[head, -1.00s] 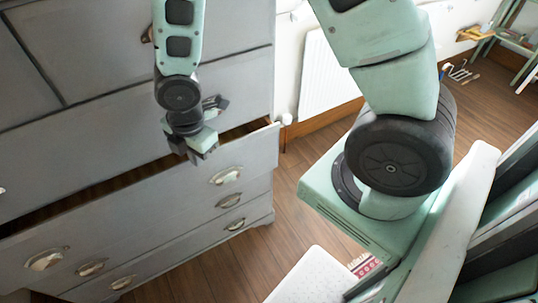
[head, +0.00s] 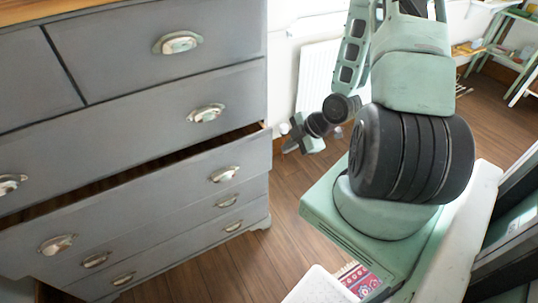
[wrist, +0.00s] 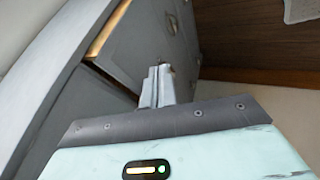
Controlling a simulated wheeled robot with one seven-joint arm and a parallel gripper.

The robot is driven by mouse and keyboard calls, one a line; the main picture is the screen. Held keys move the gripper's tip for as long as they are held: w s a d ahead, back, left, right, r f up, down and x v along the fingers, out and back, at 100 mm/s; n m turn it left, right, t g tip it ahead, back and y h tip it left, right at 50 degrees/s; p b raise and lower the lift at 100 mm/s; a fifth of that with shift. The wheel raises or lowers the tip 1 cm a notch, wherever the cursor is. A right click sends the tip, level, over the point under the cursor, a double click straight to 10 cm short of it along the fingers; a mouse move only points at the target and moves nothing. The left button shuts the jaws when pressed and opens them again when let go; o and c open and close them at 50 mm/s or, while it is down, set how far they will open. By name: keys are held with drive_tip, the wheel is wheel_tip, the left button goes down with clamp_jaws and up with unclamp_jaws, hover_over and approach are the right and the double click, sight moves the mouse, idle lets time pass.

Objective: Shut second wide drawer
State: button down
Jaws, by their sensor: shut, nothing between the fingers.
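The grey dresser (head: 150,75) stands at the left of the head view. Its second wide drawer (head: 140,208) sticks out, with a dark gap above its front, wider at the left end. It has two cup handles, a right one (head: 225,174) and a left one (head: 57,244). My gripper (head: 289,147) is to the right of the dresser, clear of the drawer's right end, and looks shut and empty. In the wrist view its closed fingers (wrist: 158,86) show in front of grey dresser surfaces (wrist: 140,45); which drawer they face is unclear.
The wide drawer above (head: 120,140) and the lower drawers (head: 175,240) look closed. A white radiator (head: 316,75) is on the wall behind my arm. Wooden floor (head: 240,265) is open in front of the dresser. A green shelf stand (head: 505,45) is at the far right.

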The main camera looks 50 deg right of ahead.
sight(263, 147)
drive_tip(key=w+f+b, duration=0.7)
drive_tip(key=w+f, duration=0.1)
drive_tip(key=shift+a, duration=0.35)
drive_tip(key=shift+w, duration=0.3)
drive_tip(key=shift+w+d, duration=0.1)
drive_tip(key=shift+w+d, duration=0.2)
drive_tip(key=shift+w, duration=0.45)
drive_tip(key=shift+w+d, duration=0.15)
drive_tip(key=shift+w, duration=0.45)
drive_tip(key=shift+s, duration=0.15)
